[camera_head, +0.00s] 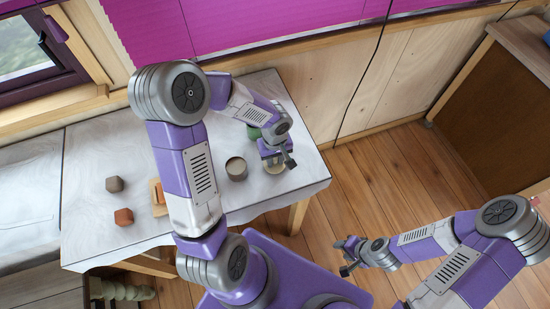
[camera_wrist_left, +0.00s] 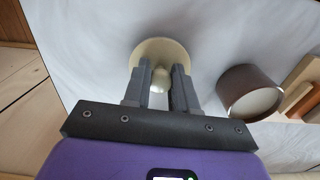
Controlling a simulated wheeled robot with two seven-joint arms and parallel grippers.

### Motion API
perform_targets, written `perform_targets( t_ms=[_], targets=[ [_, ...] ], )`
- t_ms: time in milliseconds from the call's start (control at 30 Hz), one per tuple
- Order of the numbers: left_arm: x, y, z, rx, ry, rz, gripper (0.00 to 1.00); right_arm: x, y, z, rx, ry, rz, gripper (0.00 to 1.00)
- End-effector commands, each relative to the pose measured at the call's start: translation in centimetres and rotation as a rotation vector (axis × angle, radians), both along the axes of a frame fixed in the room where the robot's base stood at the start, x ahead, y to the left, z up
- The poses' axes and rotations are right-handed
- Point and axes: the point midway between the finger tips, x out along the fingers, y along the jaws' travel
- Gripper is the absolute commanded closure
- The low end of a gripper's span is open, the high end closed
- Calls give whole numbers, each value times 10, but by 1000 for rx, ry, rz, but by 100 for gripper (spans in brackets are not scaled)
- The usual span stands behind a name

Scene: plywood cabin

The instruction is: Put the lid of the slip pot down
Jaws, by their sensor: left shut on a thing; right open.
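My left gripper (camera_head: 279,160) points down over the right part of the table. In the left wrist view its fingers (camera_wrist_left: 161,92) are shut on the pale knob of a round cream lid (camera_wrist_left: 160,48). The lid also shows below the gripper in the head view (camera_head: 275,169); whether it touches the table I cannot tell. The slip pot (camera_head: 237,169), a brown-grey cylinder with a pale inside, stands open beside the lid, apart from it; it also shows in the left wrist view (camera_wrist_left: 246,92). My right gripper (camera_head: 347,256) is open and empty over the floor, away from the table.
A grey lump (camera_head: 115,184), an orange lump (camera_head: 124,216) and a wooden piece (camera_head: 157,197) lie on the left of the white-covered table (camera_head: 90,240). A green thing (camera_head: 254,133) is partly hidden behind my left arm. The table's right front corner is bare.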

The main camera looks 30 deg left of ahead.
Motion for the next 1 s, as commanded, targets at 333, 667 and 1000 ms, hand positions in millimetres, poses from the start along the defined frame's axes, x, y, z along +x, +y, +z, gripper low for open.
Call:
perform_targets(
  t_ms=[333, 667, 1000],
  targets=[
    [0, 0, -4, 0, -1, 0, 100, 0, 0, -7, 0, 0, 0, 57],
    [0, 0, -5, -1, -1, 0, 48, 0, 0, -9, 0, 0, 0, 57],
    [0, 0, -2, 0, 0, 0, 48, 0, 0, -5, 0, 0, 0, 57]
  ],
)
